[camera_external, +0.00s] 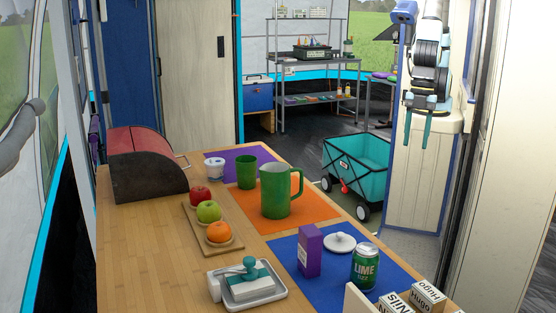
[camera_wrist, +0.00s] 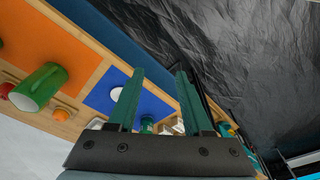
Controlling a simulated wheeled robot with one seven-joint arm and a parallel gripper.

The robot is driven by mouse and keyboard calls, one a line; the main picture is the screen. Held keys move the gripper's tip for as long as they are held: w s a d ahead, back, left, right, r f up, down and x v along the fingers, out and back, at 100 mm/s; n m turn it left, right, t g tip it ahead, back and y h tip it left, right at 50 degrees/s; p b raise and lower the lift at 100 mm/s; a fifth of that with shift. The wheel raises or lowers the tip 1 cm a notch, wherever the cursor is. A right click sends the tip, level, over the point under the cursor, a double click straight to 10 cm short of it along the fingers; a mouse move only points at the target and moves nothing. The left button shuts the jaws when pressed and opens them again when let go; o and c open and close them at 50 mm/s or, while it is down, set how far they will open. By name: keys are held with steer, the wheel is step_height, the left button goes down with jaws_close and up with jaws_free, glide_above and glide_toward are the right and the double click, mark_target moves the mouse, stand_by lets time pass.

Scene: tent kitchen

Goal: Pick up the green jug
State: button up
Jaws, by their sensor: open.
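The green jug (camera_external: 277,192) stands upright on the orange mat (camera_external: 318,206) on the wooden table, its handle toward the right. A smaller green cup (camera_external: 247,173) stands behind it to the left. In the wrist view the jug (camera_wrist: 40,86) shows at the left edge, with its handle visible. My gripper (camera_external: 418,128) hangs at the upper right, fingers pointing down, away from the table and well apart from the jug. In the wrist view its two teal fingers (camera_wrist: 160,85) are spread with nothing between them.
Apple-like red and green fruits and an orange sit on a wooden tray (camera_external: 238,246) left of the jug. A purple box (camera_external: 309,251), white lid (camera_external: 340,242) and green can (camera_external: 365,266) stand nearer. A teal wagon (camera_external: 355,165) is on the floor beyond the table.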

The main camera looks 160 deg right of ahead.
steer(key=c, duration=0.3)
stand_by(0.4)
